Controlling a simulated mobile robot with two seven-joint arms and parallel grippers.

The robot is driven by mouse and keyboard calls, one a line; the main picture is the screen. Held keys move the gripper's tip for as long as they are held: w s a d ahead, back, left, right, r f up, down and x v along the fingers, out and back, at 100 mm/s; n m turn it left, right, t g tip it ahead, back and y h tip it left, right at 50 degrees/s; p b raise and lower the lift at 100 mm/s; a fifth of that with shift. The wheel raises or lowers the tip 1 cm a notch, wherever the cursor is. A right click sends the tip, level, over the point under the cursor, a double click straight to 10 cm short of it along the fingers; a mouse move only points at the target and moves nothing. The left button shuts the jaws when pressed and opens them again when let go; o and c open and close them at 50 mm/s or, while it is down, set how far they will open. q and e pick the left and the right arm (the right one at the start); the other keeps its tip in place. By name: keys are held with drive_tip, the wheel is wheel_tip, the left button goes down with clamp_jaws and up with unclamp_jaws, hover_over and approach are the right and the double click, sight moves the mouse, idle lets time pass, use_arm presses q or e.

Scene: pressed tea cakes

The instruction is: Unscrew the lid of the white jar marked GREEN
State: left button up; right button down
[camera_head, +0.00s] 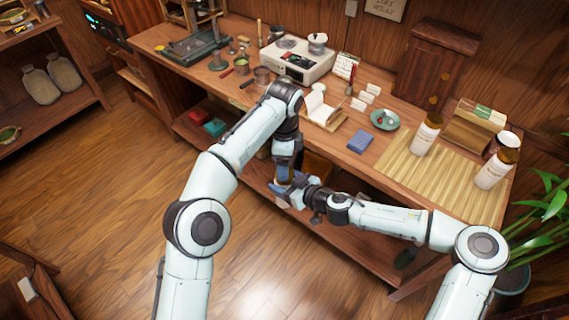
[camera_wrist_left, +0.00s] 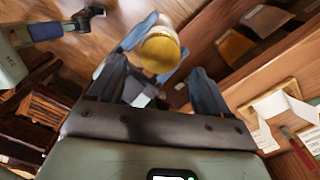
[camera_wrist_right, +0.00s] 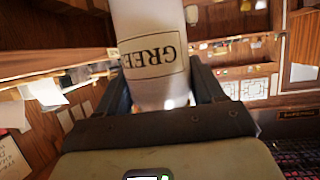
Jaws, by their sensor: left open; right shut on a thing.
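The white jar marked GREEN (camera_wrist_right: 152,50) is in my right gripper (camera_wrist_right: 165,90), whose fingers are shut on its body; the label reads upside down in the right wrist view. Its yellow-brown lid (camera_wrist_left: 160,50) shows in the left wrist view, facing that camera. My left gripper (camera_wrist_left: 158,78) is open, with its fingers apart on either side of the lid's near edge; I cannot tell whether they touch it. In the head view my left gripper (camera_head: 287,166) is just above my right gripper (camera_head: 290,188), and the two hide the jar.
Two white jars with brown lids, one (camera_head: 426,137) left of the other (camera_head: 492,170), stand on a bamboo mat (camera_head: 450,186).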

sight(285, 188)
use_arm(q)
drive_tip(key=r+m, duration=0.1)
drive_tip(key=m, duration=0.2)
drive_tip(key=shift+d+r, duration=0.1)
drive_tip(key=shift+r, duration=0.25)
drive_tip(key=m, duration=0.1)
drive_tip(key=r+m, duration=0.1)
drive_tip(key=m, duration=0.1)
drive_tip(key=shift+r, duration=0.25)
drive_tip(key=shift+f, duration=3.9)
drive_tip(key=c, duration=1.1)
drive_tip(key=n, duration=0.6)
